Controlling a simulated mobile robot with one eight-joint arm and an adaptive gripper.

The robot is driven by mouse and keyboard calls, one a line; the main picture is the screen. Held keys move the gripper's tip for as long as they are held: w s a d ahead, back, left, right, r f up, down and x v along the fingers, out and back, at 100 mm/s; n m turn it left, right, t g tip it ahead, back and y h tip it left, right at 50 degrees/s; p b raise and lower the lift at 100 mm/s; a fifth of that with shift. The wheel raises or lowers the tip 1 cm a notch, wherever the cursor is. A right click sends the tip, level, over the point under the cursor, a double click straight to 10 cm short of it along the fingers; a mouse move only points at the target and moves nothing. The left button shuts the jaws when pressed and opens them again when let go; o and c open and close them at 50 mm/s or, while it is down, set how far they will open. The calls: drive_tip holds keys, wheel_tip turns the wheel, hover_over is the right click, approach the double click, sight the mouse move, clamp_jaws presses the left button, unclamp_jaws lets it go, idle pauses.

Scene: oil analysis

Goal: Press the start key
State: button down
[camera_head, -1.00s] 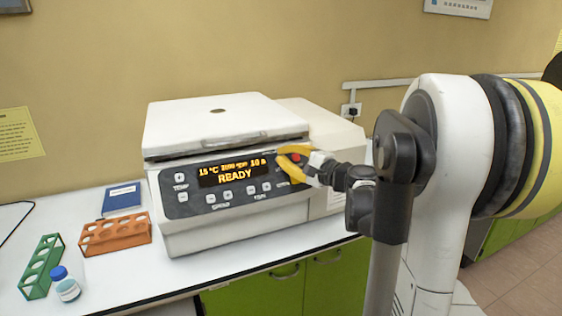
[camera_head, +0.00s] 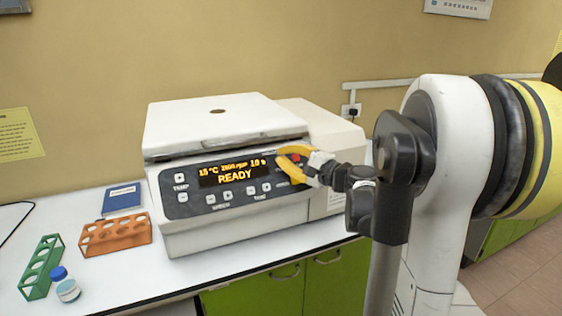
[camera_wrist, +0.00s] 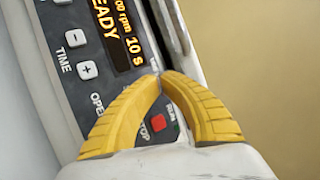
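The white centrifuge (camera_head: 225,125) stands on the bench with its lid down. Its lit display (camera_head: 233,172) reads READY, with 15 °C, an rpm value and 10 s. My gripper (camera_head: 279,160) is at the right part of the dark key panel. In the wrist view its yellow fingers (camera_wrist: 160,76) meet at the tips, with nothing seen between them, just beside the display's right end. I cannot tell whether the tips touch the panel. A red key (camera_wrist: 158,123) near the STOP label shows between the fingers. I cannot make out the start key; the fingers cover part of the panel.
An orange rack (camera_head: 115,246), a green rack (camera_head: 36,277), a blue-capped bottle (camera_head: 68,291) and a blue book (camera_head: 122,197) are on the bench (camera_head: 130,276) left of the centrifuge. The wall is close behind. The bench front by the centrifuge is clear.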

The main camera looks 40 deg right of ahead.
drive_tip(key=shift+w+d+f, duration=0.1)
drive_tip(key=shift+w+f, duration=0.15)
drive_tip(key=shift+w, duration=0.1)
drive_tip(key=shift+w+f+b, duration=0.2)
drive_tip(key=shift+w+b, duration=0.1)
drive_tip(key=shift+b, duration=0.1)
idle(0.7)
drive_tip(key=shift+s+r, duration=0.1)
drive_tip(key=shift+s+r+p, duration=0.35)
drive_tip(key=shift+s, duration=0.2)
drive_tip(key=shift+s+r, duration=0.1)
drive_tip(key=s, duration=0.1)
drive_tip(key=s+r+p, duration=0.1)
drive_tip(key=s+a+r+p, duration=0.1)
drive_tip(key=s, duration=0.1)
drive_tip(key=shift+r, duration=0.25)
idle(0.3)
idle(0.6)
